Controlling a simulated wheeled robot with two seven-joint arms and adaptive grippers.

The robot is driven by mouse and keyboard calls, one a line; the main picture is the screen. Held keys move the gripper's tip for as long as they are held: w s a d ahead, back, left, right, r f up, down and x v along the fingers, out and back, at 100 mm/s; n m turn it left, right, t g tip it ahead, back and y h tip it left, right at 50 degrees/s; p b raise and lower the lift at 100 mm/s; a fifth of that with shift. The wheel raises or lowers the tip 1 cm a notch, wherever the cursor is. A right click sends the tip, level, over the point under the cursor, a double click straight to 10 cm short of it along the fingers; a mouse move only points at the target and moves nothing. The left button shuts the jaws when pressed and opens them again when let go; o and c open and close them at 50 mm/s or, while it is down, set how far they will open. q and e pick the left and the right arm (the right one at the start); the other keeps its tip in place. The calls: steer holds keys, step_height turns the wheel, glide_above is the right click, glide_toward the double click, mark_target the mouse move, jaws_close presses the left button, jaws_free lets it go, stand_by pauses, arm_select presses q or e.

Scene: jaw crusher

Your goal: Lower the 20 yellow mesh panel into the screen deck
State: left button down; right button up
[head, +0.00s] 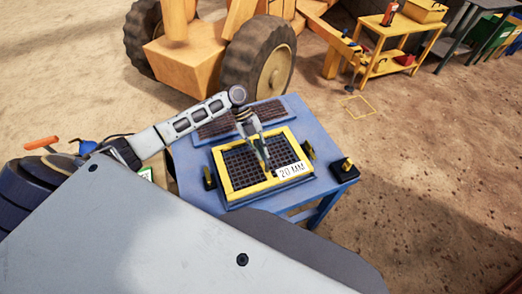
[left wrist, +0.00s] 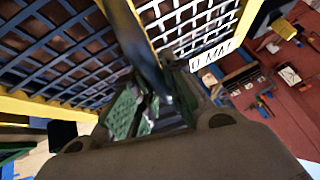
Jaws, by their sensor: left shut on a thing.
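The yellow-framed mesh panel (head: 228,182) has a dark grid and a white "20 MM" label (head: 290,171) at its front right. It lies over the blue screen deck (head: 268,199) on the blue table; I cannot tell whether it is seated or slightly above. My left gripper (head: 266,163) reaches down from above and is shut on the panel's middle bar. In the left wrist view the panel's yellow edge (left wrist: 45,108) and grid fill the top, and the gripper (left wrist: 160,88) hides part of the bar. My right gripper is not in view.
Black clamp-like parts stand left (head: 209,177) and right (head: 309,150) of the deck. A dark mesh piece (head: 215,127) lies behind it. A black-and-yellow item (head: 345,168) sits at the table's right corner. A yellow wheeled machine (head: 190,62) stands behind; open dirt lies right.

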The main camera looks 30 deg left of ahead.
arm_select(q)
steer(key=shift+f+b, duration=0.65)
steer(key=shift+f, duration=0.4)
steer(key=shift+f+b, duration=0.5)
steer(key=shift+f, duration=0.3)
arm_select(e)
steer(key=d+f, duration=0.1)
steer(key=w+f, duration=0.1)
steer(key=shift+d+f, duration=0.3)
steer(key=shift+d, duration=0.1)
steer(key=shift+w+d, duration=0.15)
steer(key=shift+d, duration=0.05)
arm_select(q)
steer(key=c, duration=1.4)
jaws_free()
steer(key=shift+f, duration=0.2)
steer(key=shift+v, duration=6.05)
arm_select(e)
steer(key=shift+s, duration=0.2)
arm_select(q)
steer(key=shift+d, duration=0.1)
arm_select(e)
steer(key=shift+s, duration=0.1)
